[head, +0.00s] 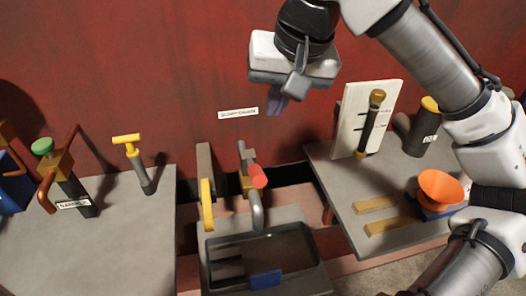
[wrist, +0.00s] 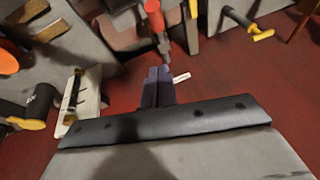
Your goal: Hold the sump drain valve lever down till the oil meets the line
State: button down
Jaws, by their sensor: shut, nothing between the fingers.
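A lever with a red grip (head: 257,176) sits on a brass-coloured valve above a bent grey spout (head: 257,212), in the middle of the head view. The red grip also shows at the top of the wrist view (wrist: 152,7). My gripper (head: 278,104) is shut and empty, above the lever and apart from it, in front of the red wall. Its closed fingers show in the wrist view (wrist: 158,88). A dark sight tube with brass ends (head: 371,124) stands on a white board (head: 349,118) with dark marks. The oil level is too small to tell.
A grey tray (head: 213,284) with a blue tab lies under the spout. A yellow handle (head: 207,205) stands left of the valve. A yellow T-handle (head: 127,139) is on the left bench. An orange funnel (head: 440,187) and wooden strips (head: 388,222) are on the right bench.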

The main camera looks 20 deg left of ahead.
jog(key=shift+f, duration=0.15)
jog(key=p, duration=0.1)
send_over(257, 167)
jog(key=d, duration=0.1)
notch_tip(257, 167, down, 8)
notch_tip(257, 167, down, 4)
jog(key=shift+d+r, duration=0.1)
jog(key=shift+r, duration=0.1)
jog(key=shift+s+f+p, duration=0.3)
jog(key=shift+s+f, duration=0.05)
jog(key=shift+f, duration=0.2)
